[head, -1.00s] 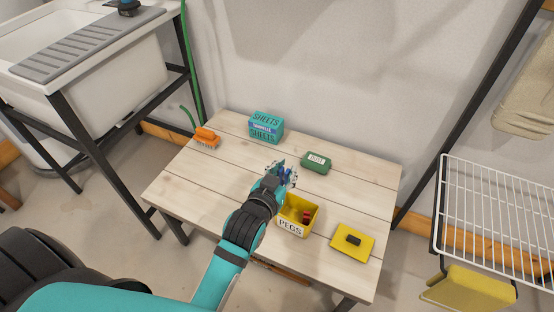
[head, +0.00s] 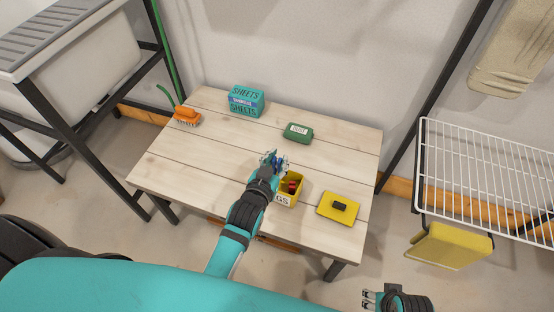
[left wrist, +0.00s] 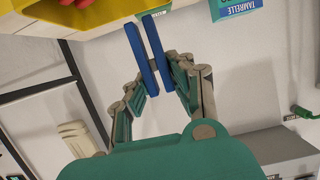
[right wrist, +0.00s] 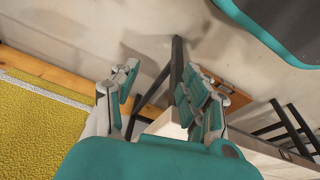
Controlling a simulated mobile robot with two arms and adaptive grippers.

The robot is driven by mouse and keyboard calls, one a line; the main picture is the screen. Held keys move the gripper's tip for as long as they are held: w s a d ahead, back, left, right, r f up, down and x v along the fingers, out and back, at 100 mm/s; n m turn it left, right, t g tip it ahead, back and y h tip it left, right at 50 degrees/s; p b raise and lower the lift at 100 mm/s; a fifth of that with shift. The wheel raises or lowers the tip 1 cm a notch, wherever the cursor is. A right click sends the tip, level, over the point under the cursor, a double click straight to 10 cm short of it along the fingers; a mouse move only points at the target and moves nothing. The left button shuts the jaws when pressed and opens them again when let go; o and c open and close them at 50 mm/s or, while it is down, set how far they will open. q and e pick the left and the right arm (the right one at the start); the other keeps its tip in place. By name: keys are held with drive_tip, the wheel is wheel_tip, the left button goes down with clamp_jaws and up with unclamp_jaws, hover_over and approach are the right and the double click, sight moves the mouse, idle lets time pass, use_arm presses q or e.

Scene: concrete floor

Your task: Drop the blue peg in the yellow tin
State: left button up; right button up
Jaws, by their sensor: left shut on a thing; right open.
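The yellow tin (head: 298,186) stands on the wooden table, its label partly hidden by my left arm. Something red lies inside it. The tin's yellow wall also shows at the top left of the left wrist view (left wrist: 90,16). My left gripper (head: 275,160) is shut on the blue peg (left wrist: 142,62), whose two long blue legs stick out past the fingertips. In the head view it is just behind and left of the tin's opening, apparently above the table. My right gripper (head: 368,300) is open and empty, low at the bottom right, off the table.
A yellow sponge-like pad (head: 327,212) with a dark block on it lies right of the tin. A green box (head: 298,132), a teal sheets box (head: 245,101) and an orange brush (head: 187,116) stand farther back. A white wire rack (head: 480,175) is at right.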

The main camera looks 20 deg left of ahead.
sight(277, 170)
use_arm(q)
wheel_tip(277, 170, down, 2)
drive_tip(key=b, duration=0.2)
drive_tip(key=shift+f+b, duration=0.2)
drive_tip(key=shift+b, duration=0.1)
drive_tip(key=shift+f+b, duration=0.65)
drive_tip(key=shift+b, duration=0.05)
drive_tip(key=shift+f+b, duration=0.3)
drive_tip(key=shift+b, duration=0.15)
use_arm(e)
drive_tip(key=v, duration=0.9)
drive_tip(key=shift+w+r+t, duration=0.35)
drive_tip(key=shift+r+t, duration=0.05)
drive_tip(key=shift+r, duration=0.05)
drive_tip(key=shift+d, duration=0.1)
use_arm(q)
drive_tip(key=o, duration=0.9)
